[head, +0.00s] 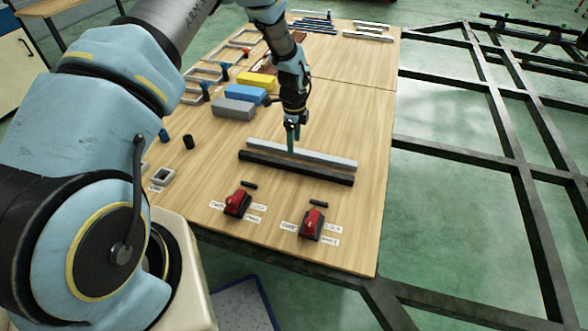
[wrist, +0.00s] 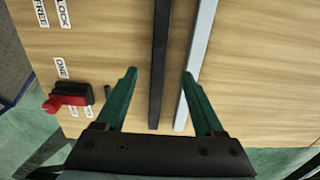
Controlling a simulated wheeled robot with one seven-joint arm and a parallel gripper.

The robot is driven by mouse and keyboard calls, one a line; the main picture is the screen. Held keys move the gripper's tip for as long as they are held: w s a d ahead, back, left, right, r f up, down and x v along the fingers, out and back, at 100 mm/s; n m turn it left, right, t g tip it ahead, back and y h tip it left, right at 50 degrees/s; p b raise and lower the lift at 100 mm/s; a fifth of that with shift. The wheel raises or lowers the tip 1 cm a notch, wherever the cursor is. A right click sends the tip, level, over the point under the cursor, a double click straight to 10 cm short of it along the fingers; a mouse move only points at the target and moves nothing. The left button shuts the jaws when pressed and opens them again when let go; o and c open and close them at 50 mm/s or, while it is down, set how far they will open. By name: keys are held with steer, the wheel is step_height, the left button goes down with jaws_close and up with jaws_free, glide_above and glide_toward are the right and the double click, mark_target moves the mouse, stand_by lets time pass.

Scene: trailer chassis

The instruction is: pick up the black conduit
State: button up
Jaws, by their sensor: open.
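The black conduit (head: 296,168) is a long straight bar lying on the wooden table, parallel to a light grey bar (head: 318,156) with a narrow gap between them. My gripper (head: 291,151) points down close to the two bars in the head view. In the wrist view my gripper (wrist: 159,73) is open and empty. The black conduit (wrist: 160,50) runs between its two green fingers there. The right fingertip overlaps the edge of the grey bar (wrist: 198,45). I cannot tell how far the fingertips are above the table.
Two red-handled devices (head: 237,203) (head: 312,222) with labels stand near the table's front edge. Blue (head: 246,94), yellow (head: 256,80) and grey (head: 233,109) blocks lie behind left. The wooden table (head: 350,110) is clear right of my gripper. A dark metal frame (head: 450,155) stands beyond its right edge.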

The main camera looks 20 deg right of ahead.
mark_target(294, 164)
step_height(294, 164, down, 10)
steer(key=shift+s+f+p, duration=0.1)
steer(key=shift+p, duration=0.5)
jaws_close()
stand_by(0.5)
